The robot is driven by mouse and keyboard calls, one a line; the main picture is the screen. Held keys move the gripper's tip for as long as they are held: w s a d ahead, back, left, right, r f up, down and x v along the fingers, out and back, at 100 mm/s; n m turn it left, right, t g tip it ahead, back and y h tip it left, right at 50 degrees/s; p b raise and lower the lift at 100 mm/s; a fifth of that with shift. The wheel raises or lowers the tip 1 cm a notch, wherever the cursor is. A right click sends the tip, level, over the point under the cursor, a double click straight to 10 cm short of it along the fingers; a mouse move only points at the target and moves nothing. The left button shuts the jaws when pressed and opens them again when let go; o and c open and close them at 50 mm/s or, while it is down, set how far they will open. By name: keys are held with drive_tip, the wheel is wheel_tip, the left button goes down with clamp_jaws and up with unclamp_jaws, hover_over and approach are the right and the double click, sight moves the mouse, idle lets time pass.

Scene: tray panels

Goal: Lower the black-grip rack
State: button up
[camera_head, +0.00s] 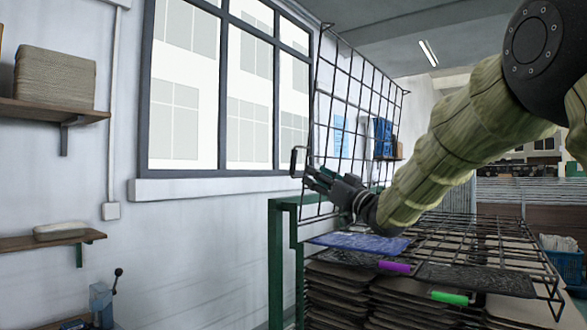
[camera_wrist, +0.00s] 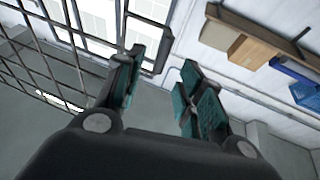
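A black wire rack (camera_head: 352,100) stands raised and nearly upright beside the window. Its black grip (camera_head: 297,160) sticks out at the rack's lower left edge; in the wrist view the grip (camera_wrist: 163,52) shows just beyond my fingertips. My gripper (camera_head: 311,178) is at the lower part of the raised rack, close beside the grip. In the wrist view my gripper (camera_wrist: 162,62) has its teal-padded fingers apart with a gap between them. I see nothing clamped between the pads; whether a finger touches the rack is unclear.
Lowered wire racks with a purple grip (camera_head: 395,266) and a green grip (camera_head: 450,298) lie below my arm, over stacked brown sheets. A green post (camera_head: 276,262) stands left of them. Wall shelves (camera_head: 52,110) are at left. A blue basket (camera_head: 565,264) is at right.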

sight(295, 160)
drive_tip(key=a+r, duration=0.1)
drive_tip(key=w+r+p, duration=0.1)
drive_tip(key=a+r, duration=0.1)
drive_tip(key=shift+w+a, duration=0.25)
drive_tip(key=shift+a, duration=0.1)
drive_tip(key=p+x, duration=0.2)
drive_tip(key=x, duration=0.3)
drive_tip(key=shift+w+a, duration=0.2)
drive_tip(key=shift+w, duration=0.25)
drive_tip(key=shift+w+a+f, duration=0.1)
drive_tip(key=shift+w+a, duration=0.15)
drive_tip(key=shift+w, duration=0.25)
drive_tip(key=shift+s, duration=0.15)
clamp_jaws()
